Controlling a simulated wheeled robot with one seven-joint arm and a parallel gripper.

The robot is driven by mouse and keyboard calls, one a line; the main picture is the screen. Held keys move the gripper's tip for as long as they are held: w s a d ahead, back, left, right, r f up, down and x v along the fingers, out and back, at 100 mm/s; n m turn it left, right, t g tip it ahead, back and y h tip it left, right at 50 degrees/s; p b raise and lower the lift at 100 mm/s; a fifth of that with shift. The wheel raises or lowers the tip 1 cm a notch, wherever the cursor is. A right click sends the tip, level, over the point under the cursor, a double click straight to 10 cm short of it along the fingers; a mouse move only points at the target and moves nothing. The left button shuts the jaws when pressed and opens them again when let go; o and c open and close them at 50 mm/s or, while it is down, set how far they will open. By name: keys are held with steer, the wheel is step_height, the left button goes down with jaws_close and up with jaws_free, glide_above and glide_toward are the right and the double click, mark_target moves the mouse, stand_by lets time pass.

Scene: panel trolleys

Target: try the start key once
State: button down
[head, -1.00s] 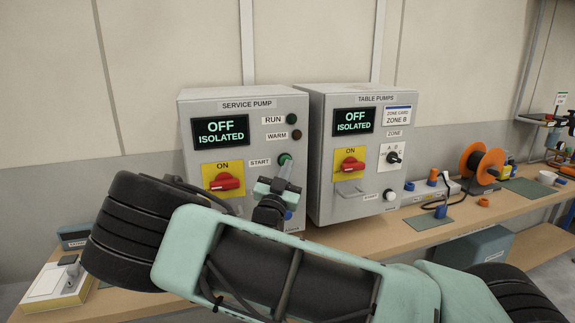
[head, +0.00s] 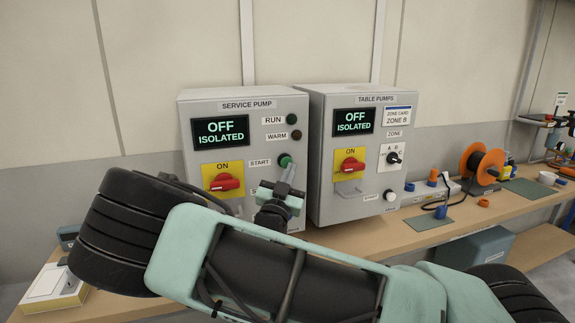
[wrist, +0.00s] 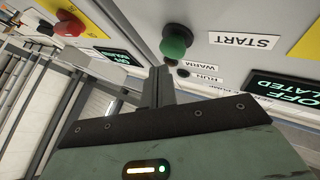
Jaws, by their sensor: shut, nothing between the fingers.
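The service pump panel (head: 190,150) is a grey box whose display (head: 221,130) reads OFF ISOLATED. Its green round start key (head: 284,159) sits right of a START label; in the wrist view the green key (wrist: 176,42) stands out from the panel face. My gripper (head: 290,168) is shut and empty, its fingertips just in front of and below the key in the head view. In the wrist view the shut fingers (wrist: 160,80) point at the panel close beside the key; I cannot tell whether they touch it. My gripper hides the panel's lower right part.
The panel's red switch (head: 226,182) is on a yellow plate; the RUN lamp (head: 291,118) and WARM lamp (head: 296,135) look dark. The table pumps panel (head: 318,190) stands close on the right, also showing OFF ISOLATED, with a white button (head: 389,195). An orange reel (head: 482,165) is farther right.

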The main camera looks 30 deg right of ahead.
steer(key=shift+s+a, duration=0.2)
steer(key=shift+s, duration=0.6)
steer(key=shift+s+a, duration=0.25)
steer(key=shift+s, duration=0.55)
steer(key=shift+s+a, duration=0.2)
steer(key=shift+s, duration=0.6)
